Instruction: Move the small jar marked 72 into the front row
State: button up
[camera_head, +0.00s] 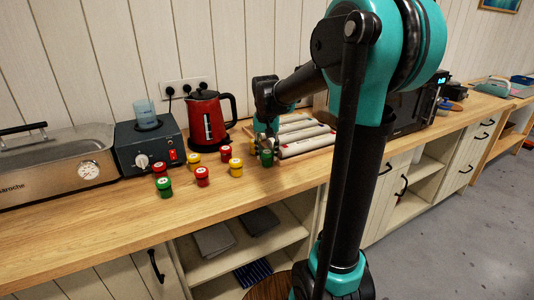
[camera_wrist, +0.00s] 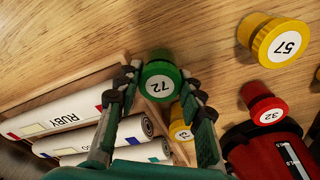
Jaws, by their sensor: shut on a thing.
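The small green jar marked 72 (camera_wrist: 159,81) sits between my fingertips in the wrist view, its white number label facing the camera. My gripper (camera_wrist: 159,85) is shut on it, with one finger on each side. In the head view, the green jar (camera_head: 267,159) shows just below my gripper (camera_head: 264,147), beside the rolls at the right end of the jar group. I cannot tell whether it touches the counter. Other jars stand to its left: a yellow one (camera_head: 236,167), red ones (camera_head: 202,176) and another green one (camera_head: 165,187) near the front.
White rolls (camera_head: 306,145) lie in a wooden tray right of the jar. A red kettle (camera_head: 207,118), a heater unit (camera_head: 148,146) and a steel basin (camera_head: 60,165) stand behind and left. In the wrist view, yellow jar 57 (camera_wrist: 273,40) and red jar 32 (camera_wrist: 264,103) are at right. The front counter strip is clear.

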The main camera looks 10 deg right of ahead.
aim_at(267, 154)
jog(key=shift+f, duration=0.15)
jog(key=o, duration=1.2)
jog(key=r, duration=0.4)
jog(key=s+r, duration=0.1)
jog(key=r, duration=0.7)
jog(key=shift+s+a+r, duration=0.15)
jog(key=shift+s+a, duration=0.05)
